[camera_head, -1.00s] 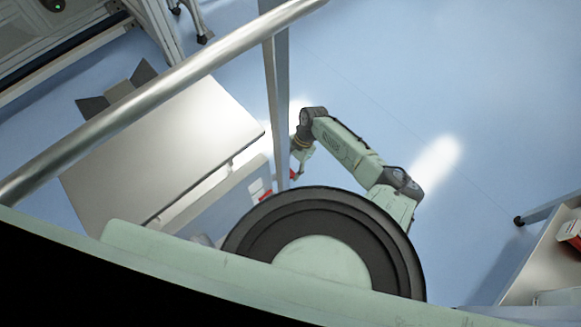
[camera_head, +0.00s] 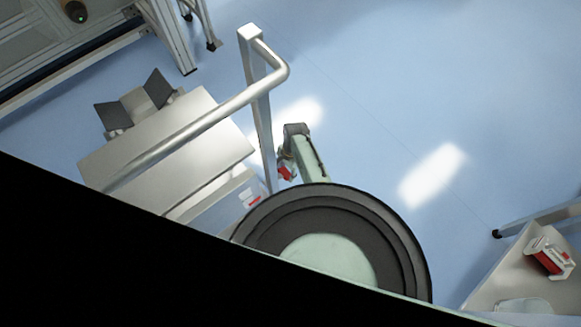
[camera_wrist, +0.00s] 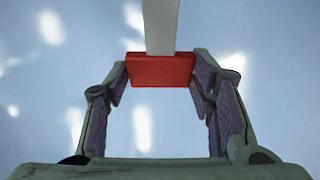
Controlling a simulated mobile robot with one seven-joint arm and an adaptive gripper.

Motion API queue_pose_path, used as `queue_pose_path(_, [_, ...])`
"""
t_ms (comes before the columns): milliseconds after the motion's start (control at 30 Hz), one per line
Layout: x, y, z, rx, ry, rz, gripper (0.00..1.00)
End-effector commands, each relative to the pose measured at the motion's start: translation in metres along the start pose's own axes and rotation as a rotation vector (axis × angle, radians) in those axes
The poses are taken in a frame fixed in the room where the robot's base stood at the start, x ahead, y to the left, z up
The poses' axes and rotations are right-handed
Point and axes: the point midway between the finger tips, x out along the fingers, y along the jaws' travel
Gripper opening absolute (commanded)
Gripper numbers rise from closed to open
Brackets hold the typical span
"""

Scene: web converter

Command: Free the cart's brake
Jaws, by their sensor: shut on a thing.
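In the wrist view my gripper (camera_wrist: 160,78) is shut on a red block-shaped grip (camera_wrist: 160,70), with a finger pad against each side. A pale grey bar (camera_wrist: 160,25) runs up from the red grip. In the head view my arm reaches down beside a metal post, and a red part (camera_head: 286,173) shows at its end. The cart's bent metal rail (camera_head: 215,112) and upright post (camera_head: 263,140) stand just left of my arm. The cart's lower parts are partly hidden by my own body.
A flat metal table top (camera_head: 150,165) lies left of the post. A dark open-flapped box (camera_head: 145,100) is behind it. A bench (camera_head: 515,270) with a red and white item (camera_head: 548,258) stands at lower right. The blue floor (camera_head: 400,90) in the middle and right is clear.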

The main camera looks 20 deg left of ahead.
Motion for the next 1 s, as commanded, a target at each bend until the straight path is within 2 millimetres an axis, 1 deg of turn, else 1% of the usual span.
queue_pose_path(33, [-0.008, 0.0, 0.007, -0.003, 0.013, 0.007, 0.0])
queue_pose_path(300, [-0.021, 0.0, 0.005, -0.001, 0.141, 0.009, 0.0])
queue_pose_path(500, [-0.035, -0.001, 0.005, 0.0, 0.136, 0.007, 0.0])
queue_pose_path(700, [-0.046, -0.003, 0.009, -0.002, 0.135, 0.002, 0.0])
queue_pose_path(1000, [-0.051, -0.003, 0.013, -0.002, 0.131, 0.003, 0.0])
